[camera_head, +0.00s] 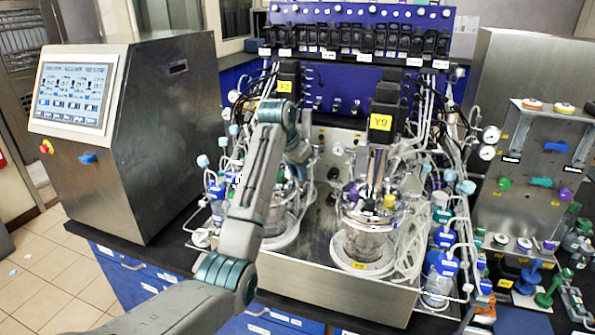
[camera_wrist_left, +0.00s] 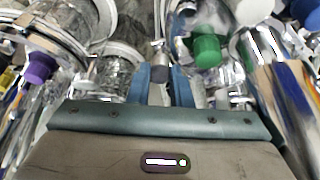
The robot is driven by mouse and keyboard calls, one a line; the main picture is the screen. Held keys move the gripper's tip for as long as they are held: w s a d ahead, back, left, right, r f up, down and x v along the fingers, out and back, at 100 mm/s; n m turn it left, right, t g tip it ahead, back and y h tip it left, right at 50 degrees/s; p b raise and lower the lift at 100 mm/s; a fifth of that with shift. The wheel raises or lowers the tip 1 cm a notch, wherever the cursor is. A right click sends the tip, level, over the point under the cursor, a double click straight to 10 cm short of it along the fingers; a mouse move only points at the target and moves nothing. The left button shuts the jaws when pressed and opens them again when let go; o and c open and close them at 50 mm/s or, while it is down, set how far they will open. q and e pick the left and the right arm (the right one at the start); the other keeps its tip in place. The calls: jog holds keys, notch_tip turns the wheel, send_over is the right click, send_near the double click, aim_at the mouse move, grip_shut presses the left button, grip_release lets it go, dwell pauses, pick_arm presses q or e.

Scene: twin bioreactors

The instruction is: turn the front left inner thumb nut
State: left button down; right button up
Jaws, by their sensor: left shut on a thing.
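My left gripper (camera_wrist_left: 160,82) shows in the wrist view with its two blue fingers close together on a small grey metal thumb nut (camera_wrist_left: 159,62). The nut's upper part shows between the fingertips; the fingers hide its sides. In the head view my left arm reaches up across the left bioreactor (camera_head: 284,218), and its wrist bends down over that vessel's head. The arm covers much of the vessel there, and the nut cannot be made out. The right bioreactor (camera_head: 364,243) stands beside it on the steel deck. My right gripper does not show.
In the wrist view a green cap (camera_wrist_left: 206,50) lies close right of the fingers and a purple cap (camera_wrist_left: 39,67) at the left. Tubes and glassware crowd around. In the head view a steel control cabinet (camera_head: 165,140) stands left and a steel pump panel (camera_head: 520,190) right.

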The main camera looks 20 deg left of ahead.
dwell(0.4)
pick_arm(q)
jog(key=c, duration=1.3)
grip_release()
jog(key=shift+w, duration=0.15)
